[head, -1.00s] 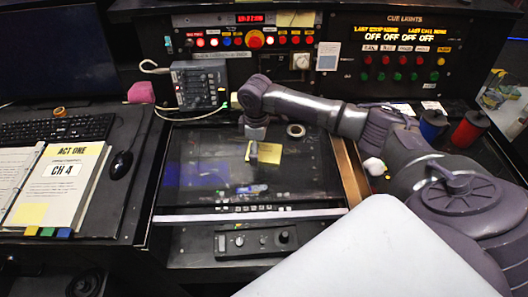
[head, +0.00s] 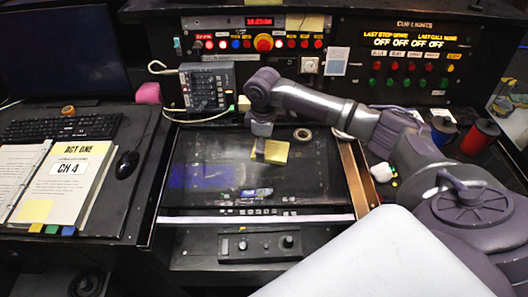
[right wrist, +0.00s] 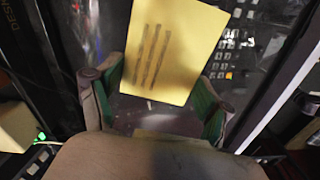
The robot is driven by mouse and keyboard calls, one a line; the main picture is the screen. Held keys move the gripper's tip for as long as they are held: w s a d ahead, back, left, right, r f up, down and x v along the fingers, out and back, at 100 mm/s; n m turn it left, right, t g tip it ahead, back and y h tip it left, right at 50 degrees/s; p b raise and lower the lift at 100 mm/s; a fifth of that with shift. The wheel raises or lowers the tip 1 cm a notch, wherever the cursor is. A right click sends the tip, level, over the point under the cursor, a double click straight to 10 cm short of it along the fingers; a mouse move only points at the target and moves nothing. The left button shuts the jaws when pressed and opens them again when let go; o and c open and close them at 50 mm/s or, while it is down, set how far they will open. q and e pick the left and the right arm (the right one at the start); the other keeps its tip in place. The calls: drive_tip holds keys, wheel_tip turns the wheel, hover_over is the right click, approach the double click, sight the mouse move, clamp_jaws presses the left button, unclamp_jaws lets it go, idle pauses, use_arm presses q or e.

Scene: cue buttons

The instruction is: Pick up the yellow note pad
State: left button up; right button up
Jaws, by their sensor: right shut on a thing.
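The yellow note pad (head: 272,151) is at the tip of my right gripper (head: 258,142), over the dark glass panel of the desk. In the right wrist view the pad (right wrist: 172,45) has several dark streaks on its face and is tilted up. My right gripper (right wrist: 160,105) is shut on the pad's near edge, with its green-padded fingers on either side. The exact contact is partly hidden. My left gripper is not in view.
A tape ring (head: 303,134) lies on the panel (head: 210,165) right of the pad, and small packets (head: 256,192) lie nearer. A grey keypad box (head: 207,88) stands behind left.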

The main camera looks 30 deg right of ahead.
drive_tip(key=s+d+r+b, duration=0.2)
drive_tip(key=s+d+r, duration=0.1)
drive_tip(key=s+r, duration=0.65)
drive_tip(key=s+a+m, duration=0.3)
drive_tip(key=a+m, duration=0.1)
drive_tip(key=a, duration=0.3)
drive_tip(key=s+a+m, duration=0.3)
drive_tip(key=a+m, duration=0.2)
drive_tip(key=a, duration=0.3)
drive_tip(key=shift+s+f, duration=0.25)
drive_tip(key=shift+f, duration=0.2)
drive_tip(key=shift+s, duration=0.1)
drive_tip(key=shift+a, duration=0.1)
